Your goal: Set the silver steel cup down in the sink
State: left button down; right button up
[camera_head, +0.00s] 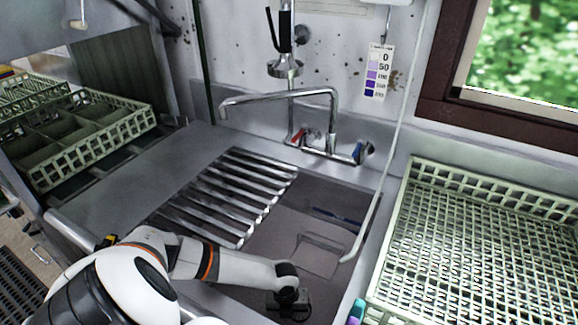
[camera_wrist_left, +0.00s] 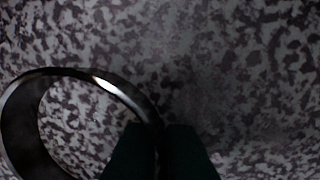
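The silver steel cup shows in the left wrist view as a shiny round rim (camera_wrist_left: 100,82) at the left, its mouth facing the camera. My left gripper's dark fingers (camera_wrist_left: 161,150) meet at the cup's right edge, with the rim wall running in between them, so they look shut on it. In the head view my left gripper (camera_head: 288,304) is low over the near part of the sink (camera_head: 268,240). The cup is hidden there by the arm and wrist. Whether the cup touches the sink floor cannot be told. My right gripper is not in view.
A slatted metal rack (camera_head: 225,195) covers the sink's left part. A white hose (camera_head: 383,195) hangs into the sink at the right. The faucet (camera_head: 290,95) reaches over the back. A pale dish rack (camera_head: 480,250) stands right; another crate (camera_head: 85,135) stands left.

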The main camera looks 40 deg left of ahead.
pick_arm(q)
jog(key=shift+f, duration=0.2)
jog(key=c, duration=1.6)
grip_release()
jog(key=shift+r, duration=0.1)
jog(key=r, duration=1.2)
jog(key=shift+s+a+r, duration=0.1)
jog(key=shift+s+a, duration=0.1)
jog(key=shift+a, duration=0.15)
